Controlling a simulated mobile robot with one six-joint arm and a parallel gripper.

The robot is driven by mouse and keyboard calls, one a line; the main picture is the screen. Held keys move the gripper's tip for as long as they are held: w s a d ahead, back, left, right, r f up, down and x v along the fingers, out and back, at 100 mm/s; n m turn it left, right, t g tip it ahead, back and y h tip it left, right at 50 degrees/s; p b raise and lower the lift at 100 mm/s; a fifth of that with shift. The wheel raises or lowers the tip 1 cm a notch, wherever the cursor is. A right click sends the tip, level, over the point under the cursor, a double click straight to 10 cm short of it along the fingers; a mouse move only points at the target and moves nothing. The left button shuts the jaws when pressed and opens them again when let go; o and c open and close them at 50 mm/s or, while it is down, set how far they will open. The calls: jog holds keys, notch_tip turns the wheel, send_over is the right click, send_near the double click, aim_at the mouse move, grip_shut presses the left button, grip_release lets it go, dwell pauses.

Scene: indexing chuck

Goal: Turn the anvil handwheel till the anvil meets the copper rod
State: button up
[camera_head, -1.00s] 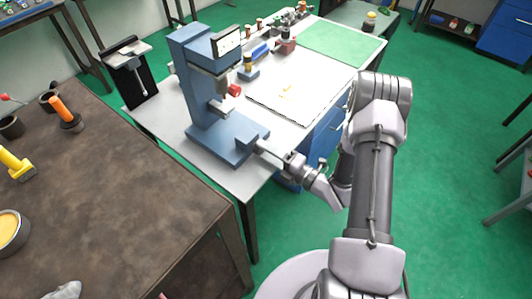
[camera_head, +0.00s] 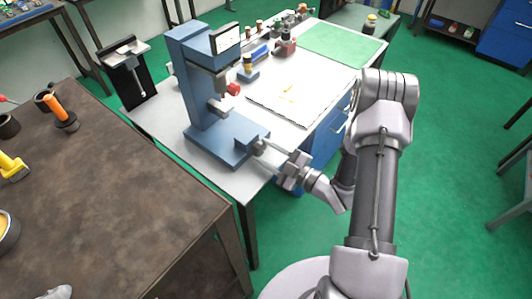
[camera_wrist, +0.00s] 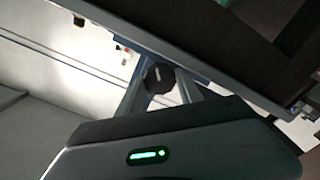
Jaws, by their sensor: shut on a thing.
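The blue press-like stand (camera_head: 196,95) is upright on the white bench, with a small gauge face at its top. A grey anvil-like block (camera_head: 218,106) sits low at its front, below a grey spindle part (camera_head: 222,82). The handwheel shows as a dark faceted knob with a pale mark (camera_wrist: 158,78) in the wrist view. My gripper (camera_head: 265,149) reaches the front end of the stand's base and is shut on this knob, one finger on each side. I cannot make out the copper rod or its contact with the anvil.
A red knob (camera_head: 233,89) sticks out from the stand. A white board (camera_head: 290,98) and a green mat (camera_head: 340,43) lie on the bench to the right. A brown table (camera_head: 110,195) with tools stands at the front left.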

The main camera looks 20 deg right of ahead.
jog(key=m, duration=0.4)
jog(key=shift+m, duration=0.3)
jog(key=m, duration=0.3)
jog(key=shift+m, duration=0.4)
jog(key=m, duration=0.4)
jog(key=m+p, duration=0.1)
jog(key=m, duration=0.7)
jog(key=shift+m+p, duration=0.3)
jog(key=m, duration=0.3)
jog(key=shift+m+p, duration=0.3)
jog(key=shift+p, duration=0.1)
jog(key=m, duration=0.3)
jog(key=shift+m+p, duration=0.3)
jog(key=shift+p, duration=0.1)
jog(key=shift+m+p, duration=0.35)
jog(key=shift+m, duration=1.35)
